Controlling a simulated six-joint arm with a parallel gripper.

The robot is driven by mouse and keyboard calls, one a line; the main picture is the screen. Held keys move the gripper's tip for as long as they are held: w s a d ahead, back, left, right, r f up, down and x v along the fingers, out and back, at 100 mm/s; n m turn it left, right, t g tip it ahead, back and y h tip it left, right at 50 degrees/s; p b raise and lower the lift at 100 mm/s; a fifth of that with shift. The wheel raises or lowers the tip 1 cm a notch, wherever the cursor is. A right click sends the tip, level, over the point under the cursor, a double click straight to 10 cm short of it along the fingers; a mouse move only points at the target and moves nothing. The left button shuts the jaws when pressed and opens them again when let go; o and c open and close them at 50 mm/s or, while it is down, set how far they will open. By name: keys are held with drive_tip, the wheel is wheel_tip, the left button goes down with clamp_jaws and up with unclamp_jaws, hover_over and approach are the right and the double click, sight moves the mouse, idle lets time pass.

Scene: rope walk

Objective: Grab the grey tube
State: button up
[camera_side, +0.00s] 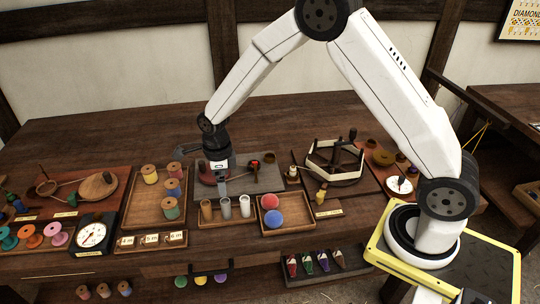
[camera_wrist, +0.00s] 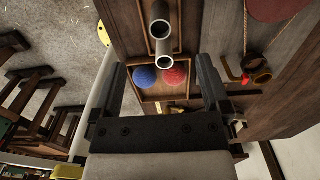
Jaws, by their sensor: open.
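My gripper (camera_side: 223,188) points down just above and behind the middle of the row. In the wrist view, my gripper (camera_wrist: 160,78) has its fingers wide apart with nothing between them. Two hollow round tube ends show beyond the fingers, an upper one (camera_wrist: 160,20) and a lower one (camera_wrist: 163,50); their shades are hard to tell apart there.
A wooden tray (camera_side: 284,222) with a red ball (camera_side: 268,201) and a blue ball (camera_side: 273,219) stands right of the tubes. A tray of thread spools (camera_side: 146,209) is on the left. A grey board (camera_side: 262,180) with a hook lies behind.

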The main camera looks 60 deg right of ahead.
sight(225, 201)
drive_tip(key=shift+f, duration=4.45)
drive_tip(key=c, duration=1.2)
drive_tip(key=shift+r, duration=4)
drive_tip(key=shift+c, duration=0.2)
